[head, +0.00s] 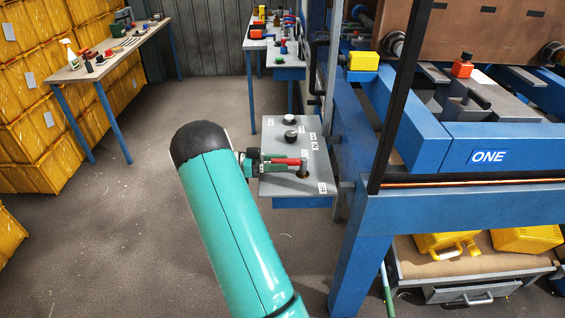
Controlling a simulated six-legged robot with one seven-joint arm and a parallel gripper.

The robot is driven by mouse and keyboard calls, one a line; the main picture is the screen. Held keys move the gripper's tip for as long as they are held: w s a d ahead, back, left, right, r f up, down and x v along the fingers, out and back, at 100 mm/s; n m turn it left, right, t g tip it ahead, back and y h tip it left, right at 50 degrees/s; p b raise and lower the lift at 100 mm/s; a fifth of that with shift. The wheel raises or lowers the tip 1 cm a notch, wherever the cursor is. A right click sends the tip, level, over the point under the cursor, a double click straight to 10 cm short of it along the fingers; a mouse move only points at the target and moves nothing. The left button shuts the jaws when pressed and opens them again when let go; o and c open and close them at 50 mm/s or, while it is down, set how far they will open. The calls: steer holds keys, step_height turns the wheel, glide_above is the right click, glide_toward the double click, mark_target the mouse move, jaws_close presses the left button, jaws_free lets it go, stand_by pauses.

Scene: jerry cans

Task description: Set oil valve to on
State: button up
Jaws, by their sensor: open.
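A grey control panel (278,184) on a blue base stands in the middle of the view. A red lever (290,161) lies sideways across its near part, with a dark round pivot (303,170) at its right end. I take this lever to be the oil valve, but the labels are too small to read. My gripper (268,162), at the end of my teal arm, is open at the lever's left end. I cannot tell whether the fingers are around the lever or only beside it. My arm covers the floor to the left of the panel.
A blue machine frame (400,222) marked ONE stands close on the right, with a black upright post (405,100). Yellow crates (40,110) line the left wall. The floor left of my arm is clear.

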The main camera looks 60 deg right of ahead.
steer(key=v, duration=1.2)
steer(key=shift+w+a, duration=0.1)
